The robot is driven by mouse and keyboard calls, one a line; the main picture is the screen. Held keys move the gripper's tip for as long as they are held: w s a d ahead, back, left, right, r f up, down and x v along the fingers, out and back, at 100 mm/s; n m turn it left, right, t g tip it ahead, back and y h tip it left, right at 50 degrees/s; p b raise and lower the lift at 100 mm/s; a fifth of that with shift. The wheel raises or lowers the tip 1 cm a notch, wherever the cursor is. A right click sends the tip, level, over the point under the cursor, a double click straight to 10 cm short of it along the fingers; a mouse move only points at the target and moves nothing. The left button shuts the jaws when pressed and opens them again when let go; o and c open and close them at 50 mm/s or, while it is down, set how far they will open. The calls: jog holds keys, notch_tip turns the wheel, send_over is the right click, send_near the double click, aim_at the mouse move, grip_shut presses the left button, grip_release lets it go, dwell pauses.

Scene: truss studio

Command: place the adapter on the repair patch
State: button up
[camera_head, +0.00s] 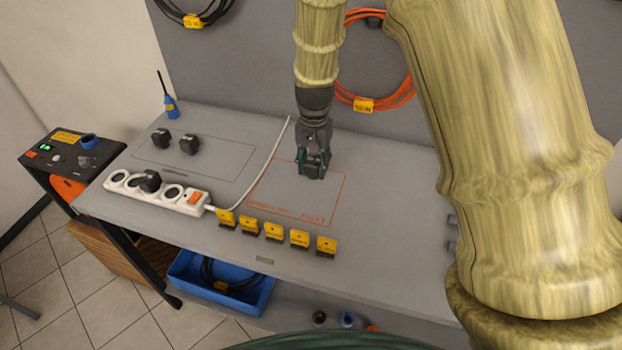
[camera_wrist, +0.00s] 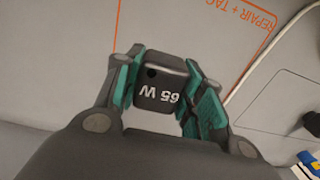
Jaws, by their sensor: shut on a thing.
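My gripper (camera_head: 314,160) is over the far part of the repair patch (camera_head: 300,198), an orange-outlined rectangle on the grey bench. In the wrist view, my gripper (camera_wrist: 162,88) has its teal fingers closed on both sides of a dark adapter (camera_wrist: 160,88) marked "65 W". The adapter also shows small in the head view (camera_head: 313,173), low between the fingers. The patch outline and the words "REPAIR + TAG" show in the wrist view (camera_wrist: 195,28). I cannot tell whether the adapter touches the bench.
Two black plugs (camera_head: 188,145) stand in a thin-outlined area at the left. A white power strip (camera_head: 178,196) with a black plug lies in front of it, its cord running past the patch. Several yellow tags (camera_head: 274,231) line the front edge. The bench right of the patch is clear.

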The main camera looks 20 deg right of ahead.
aim_at(314, 159)
jog(key=shift+f+p, duration=0.65)
jog(key=shift+f, duration=2.25)
jog(key=shift+f, duration=0.1)
jog(key=o, duration=1.1)
jog(key=shift+r+b, duration=1.55)
jog(key=shift+r, duration=4.55)
